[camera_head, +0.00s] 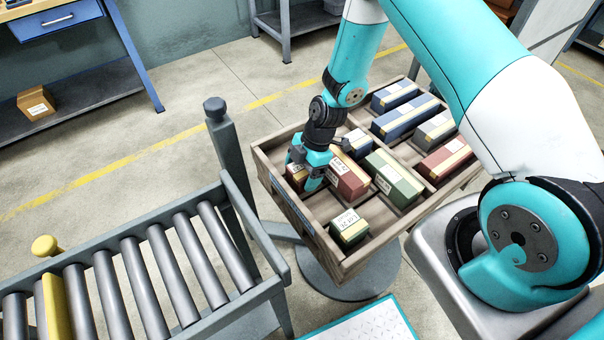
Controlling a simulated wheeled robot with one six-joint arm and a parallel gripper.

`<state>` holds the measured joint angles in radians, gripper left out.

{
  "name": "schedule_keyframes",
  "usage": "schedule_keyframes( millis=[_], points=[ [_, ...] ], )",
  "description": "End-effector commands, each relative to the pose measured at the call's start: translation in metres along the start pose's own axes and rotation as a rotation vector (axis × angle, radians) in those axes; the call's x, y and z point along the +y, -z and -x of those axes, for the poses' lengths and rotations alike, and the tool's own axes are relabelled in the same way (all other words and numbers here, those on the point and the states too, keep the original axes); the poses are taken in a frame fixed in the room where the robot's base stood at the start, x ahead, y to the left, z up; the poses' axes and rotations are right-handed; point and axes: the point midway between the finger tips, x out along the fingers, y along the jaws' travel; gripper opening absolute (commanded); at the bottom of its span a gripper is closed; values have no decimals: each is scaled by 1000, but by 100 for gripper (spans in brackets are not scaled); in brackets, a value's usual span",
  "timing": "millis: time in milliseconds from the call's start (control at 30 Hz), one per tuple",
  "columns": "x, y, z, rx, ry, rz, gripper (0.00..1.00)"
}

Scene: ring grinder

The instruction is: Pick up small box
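A wooden tray (363,260) holds several boxes of different lengths. A small green box (348,228) with a white label sits in its near corner. Another small, reddish box (297,173) with a pale label sits at the tray's left end, partly hidden by my gripper (307,176). My gripper points down over that left end, with its fingers at this reddish box and beside a longer red box (347,178). The fingers overlap the boxes in this view, so I cannot tell whether they are open or shut on anything.
Longer green (393,178), blue (405,117) and red (445,160) boxes fill other tray slots. A roller conveyor (150,270) with a grey post (231,170) stands left of the tray. A workbench (75,60) is at the back left.

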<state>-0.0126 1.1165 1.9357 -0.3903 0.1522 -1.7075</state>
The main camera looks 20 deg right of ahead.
Motion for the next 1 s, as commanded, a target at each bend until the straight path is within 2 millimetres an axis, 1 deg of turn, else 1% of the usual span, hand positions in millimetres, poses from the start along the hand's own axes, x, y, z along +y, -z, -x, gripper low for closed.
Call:
schedule_keyframes(
  millis=[33,200,467,567,667,767,867,1000],
  points=[
    [0,0,0,0,0,0,70],
    [0,0,0,0,0,0,33],
    [0,1,2,1,-1,0,33],
    [1,2,6,1,-1,0,33],
    [1,7,17,0,-2,1,33],
    [2,14,35,0,-5,1,33],
    [2,25,61,-1,-7,3,33],
    [2,42,102,0,-8,4,33]
  ],
)
